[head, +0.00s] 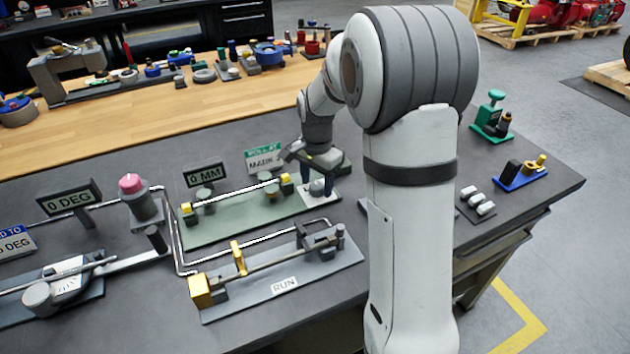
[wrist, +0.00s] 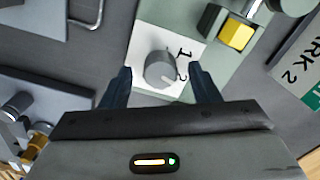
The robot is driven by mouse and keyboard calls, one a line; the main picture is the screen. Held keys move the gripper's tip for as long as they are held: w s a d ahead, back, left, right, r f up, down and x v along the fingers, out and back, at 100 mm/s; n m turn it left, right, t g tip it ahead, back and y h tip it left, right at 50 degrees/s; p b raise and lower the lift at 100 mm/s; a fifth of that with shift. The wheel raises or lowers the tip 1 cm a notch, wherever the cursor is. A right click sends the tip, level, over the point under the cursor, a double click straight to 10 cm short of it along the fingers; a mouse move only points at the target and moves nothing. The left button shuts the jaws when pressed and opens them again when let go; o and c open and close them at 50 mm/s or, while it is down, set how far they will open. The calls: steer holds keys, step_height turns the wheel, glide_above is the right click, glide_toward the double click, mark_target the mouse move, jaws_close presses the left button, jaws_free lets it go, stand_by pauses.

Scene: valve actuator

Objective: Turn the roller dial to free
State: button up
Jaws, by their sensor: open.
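A round grey dial (wrist: 160,70) sits on a white plate (wrist: 150,40) marked 1 and 2 in the wrist view. A light pointer mark on the dial faces the lower right, near the 2. No label reading "free" is legible. My gripper (wrist: 160,78) is open, with one dark finger on each side of the dial; I cannot tell whether either finger touches it. In the head view the dial (head: 317,188) is at the right end of the green base plate (head: 240,220), with my gripper (head: 318,172) directly over it, partly hiding it.
A sign reading "0 MM" (head: 205,174) and a "ROLL AT MARK 2" sign (head: 265,160) stand behind the green plate. A rod assembly labelled "RUN" (head: 284,286) lies in front. A yellow block (wrist: 236,34) is close to the dial. Small fixtures (head: 490,115) stand at right.

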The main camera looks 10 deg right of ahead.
steer(key=c, duration=0.9)
steer(key=shift+a, duration=0.15)
steer(key=shift+c, duration=0.3)
